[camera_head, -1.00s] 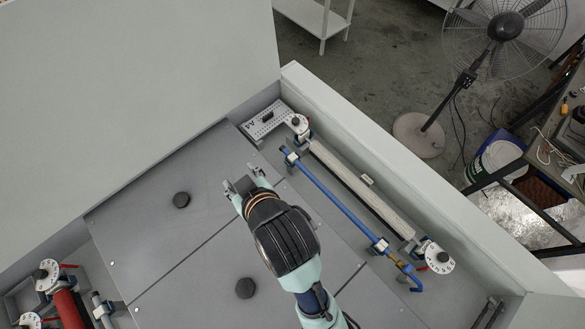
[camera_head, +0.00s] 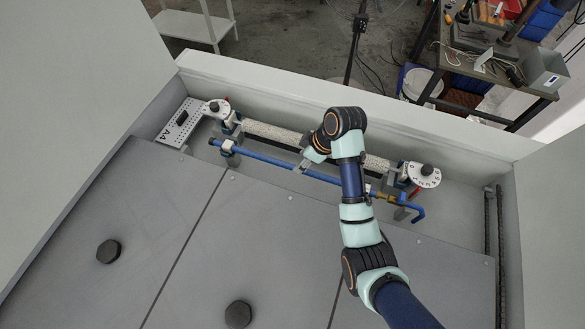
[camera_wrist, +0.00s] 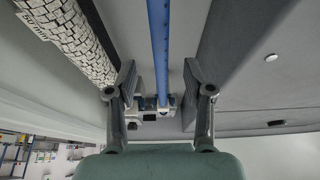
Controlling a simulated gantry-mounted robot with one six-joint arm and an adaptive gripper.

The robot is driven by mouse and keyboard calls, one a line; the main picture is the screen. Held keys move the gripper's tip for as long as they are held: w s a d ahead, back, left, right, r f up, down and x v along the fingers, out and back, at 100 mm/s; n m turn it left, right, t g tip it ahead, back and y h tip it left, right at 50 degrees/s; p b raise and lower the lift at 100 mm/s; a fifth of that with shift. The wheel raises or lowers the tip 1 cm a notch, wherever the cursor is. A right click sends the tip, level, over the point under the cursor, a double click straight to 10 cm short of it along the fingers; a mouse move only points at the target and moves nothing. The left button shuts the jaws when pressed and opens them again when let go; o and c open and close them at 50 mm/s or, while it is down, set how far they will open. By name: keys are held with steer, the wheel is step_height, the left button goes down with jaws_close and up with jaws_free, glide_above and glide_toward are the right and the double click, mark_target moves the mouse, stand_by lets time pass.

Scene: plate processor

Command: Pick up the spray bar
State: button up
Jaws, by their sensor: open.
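The spray bar (camera_head: 265,157) appears to be the long thin blue pipe along the far wall, with a brass fitting and a bent end at the right. My gripper (camera_head: 303,168) is at the middle of the bar, partly hidden by the wrist. In the wrist view my gripper (camera_wrist: 160,88) is open, with one finger on each side of the blue spray bar (camera_wrist: 158,35). I see gaps between the bar and both fingers; how deep it sits between them is hard to tell.
A white textured roller (camera_head: 270,133) runs parallel behind the bar, close to my gripper. Numbered white dials (camera_head: 424,174) stand at its ends. A perforated plate (camera_head: 180,122) marked A4 is at the left. Flat grey covers with black knobs (camera_head: 109,251) lie in front. The wall (camera_head: 350,100) rises behind.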

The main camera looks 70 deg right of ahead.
mark_target(293, 166)
steer(key=x, duration=0.3)
steer(key=b+x, duration=0.1)
steer(key=x, duration=0.2)
steer(key=shift+w+a+r, duration=0.1)
steer(key=shift+w+r, duration=0.05)
steer(key=shift+w, duration=0.2)
jaws_close()
